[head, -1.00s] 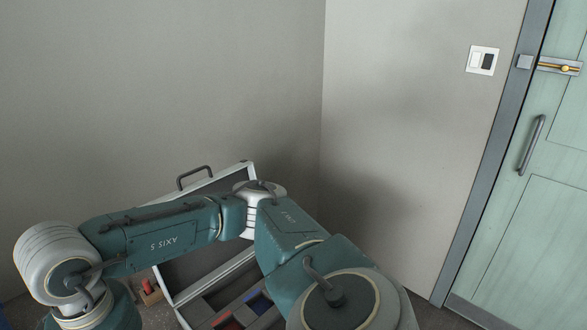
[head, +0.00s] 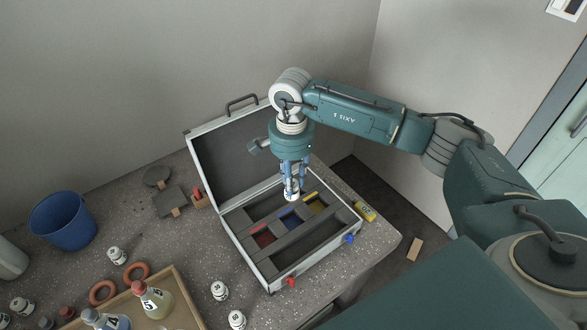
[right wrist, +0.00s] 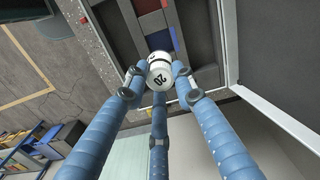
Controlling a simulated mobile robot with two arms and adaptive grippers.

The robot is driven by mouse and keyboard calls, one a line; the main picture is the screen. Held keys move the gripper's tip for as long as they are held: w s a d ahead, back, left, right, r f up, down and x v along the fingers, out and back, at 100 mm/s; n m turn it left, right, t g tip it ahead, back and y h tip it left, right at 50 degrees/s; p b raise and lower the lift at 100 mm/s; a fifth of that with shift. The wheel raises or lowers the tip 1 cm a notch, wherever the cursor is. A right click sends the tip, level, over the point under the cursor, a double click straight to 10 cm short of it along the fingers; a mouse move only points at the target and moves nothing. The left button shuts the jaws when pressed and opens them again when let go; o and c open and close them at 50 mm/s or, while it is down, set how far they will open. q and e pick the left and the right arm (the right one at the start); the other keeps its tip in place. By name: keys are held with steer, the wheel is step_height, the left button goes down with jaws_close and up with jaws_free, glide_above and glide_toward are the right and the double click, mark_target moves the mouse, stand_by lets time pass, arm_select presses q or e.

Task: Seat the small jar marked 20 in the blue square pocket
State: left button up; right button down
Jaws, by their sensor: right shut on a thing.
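My right gripper (head: 292,188) is shut on a small white jar (head: 291,190) above the open case. In the right wrist view the jar (right wrist: 158,72) shows the number 20, and the blue fingers of the gripper (right wrist: 157,85) close around it. The blue square pocket (head: 290,218) lies in the case, just below and beside the jar; it also shows in the right wrist view (right wrist: 160,40), partly hidden by the jar. The jar appears held above the case's insert; the exact gap is hard to tell. My left gripper is not in view.
The case (head: 262,271) stands open, with red (head: 262,236) and yellow (head: 316,205) pockets beside the blue one. Several other jars, a wooden tray (head: 186,286) with flasks, and a blue bucket (head: 62,220) stand to the left. The case lid rises behind the gripper.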

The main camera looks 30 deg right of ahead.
steer(key=shift+f+b, duration=0.3)
steer(key=shift+f, duration=0.15)
steer(key=shift+f+b, duration=0.35)
steer(key=shift+f, duration=0.35)
step_height(320, 180, down, 9)
steer(key=b, duration=0.5)
steer(key=shift+f, duration=0.2)
steer(key=shift+f+b, duration=0.15)
steer(key=shift+b, duration=0.4)
steer(key=shift+f, duration=0.15)
steer(key=shift+f+b, duration=0.65)
steer(key=shift+b, duration=0.15)
steer(key=shift+f+b, duration=0.3)
steer(key=shift+f+b, duration=0.3)
steer(key=shift+b, duration=0.1)
